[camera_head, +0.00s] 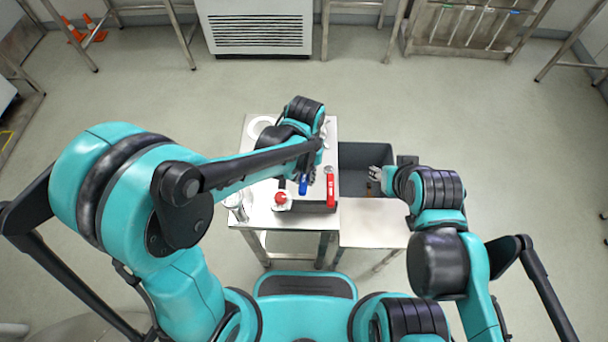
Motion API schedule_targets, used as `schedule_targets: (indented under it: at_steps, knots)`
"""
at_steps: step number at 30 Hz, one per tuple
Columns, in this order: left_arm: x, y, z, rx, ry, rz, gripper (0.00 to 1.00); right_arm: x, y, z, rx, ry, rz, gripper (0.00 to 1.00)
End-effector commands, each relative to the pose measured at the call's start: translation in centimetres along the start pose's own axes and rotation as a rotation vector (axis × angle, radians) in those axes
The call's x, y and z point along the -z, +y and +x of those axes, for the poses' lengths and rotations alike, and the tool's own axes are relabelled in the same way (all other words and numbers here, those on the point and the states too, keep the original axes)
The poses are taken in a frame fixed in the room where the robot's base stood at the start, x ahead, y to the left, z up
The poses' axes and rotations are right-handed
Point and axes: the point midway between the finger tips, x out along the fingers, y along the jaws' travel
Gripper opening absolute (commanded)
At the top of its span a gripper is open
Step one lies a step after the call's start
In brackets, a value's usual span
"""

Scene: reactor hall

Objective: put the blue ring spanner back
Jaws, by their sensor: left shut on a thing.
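The blue ring spanner (303,185) shows as a short blue piece just below my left gripper, above the metal table; the rest of it is hidden. My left gripper (308,174) is shut on it, partly covered by my own arm. A dark holder (317,207) lies near the table's front edge, just below the blue piece. A red-handled tool (330,188) stands at the holder's right end. My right gripper (375,173) is over the grey bin, right of the table; its fingers are too small to tell open from shut.
The metal table (262,218) also bears a red-topped item (281,199), a clear metallic vessel (236,205) and a white round dish (261,126). A grey bin (362,153) stands right of it, with a bare pale surface (372,229) in front. Floor is clear farther back.

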Motion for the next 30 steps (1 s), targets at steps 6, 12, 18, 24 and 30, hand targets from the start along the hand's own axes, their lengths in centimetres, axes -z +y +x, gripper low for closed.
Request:
schedule_targets:
  at_steps: [6,12,18,24,30]
  knots:
    - [0.1,0.0,2.5,0.0,0.0,0.0,0.0,-1.2,0.0,1.7,0.0,0.0,0.0,0.4]
    - [0.2,0.0,5.1,0.0,0.0,0.0,0.0,-2.4,0.0,3.3,0.0,0.0,0.0,0.4]
    - [0.3,0.0,6.8,0.0,0.0,0.0,0.0,-3.2,0.0,4.5,0.0,0.0,0.0,0.4]
    - [0.3,0.0,7.0,0.0,0.0,0.0,0.0,-3.3,0.0,4.6,0.0,0.0,0.0,0.4]
    - [0.3,0.0,6.9,0.0,0.0,0.0,0.0,-3.2,0.0,4.5,0.0,0.0,0.0,0.4]
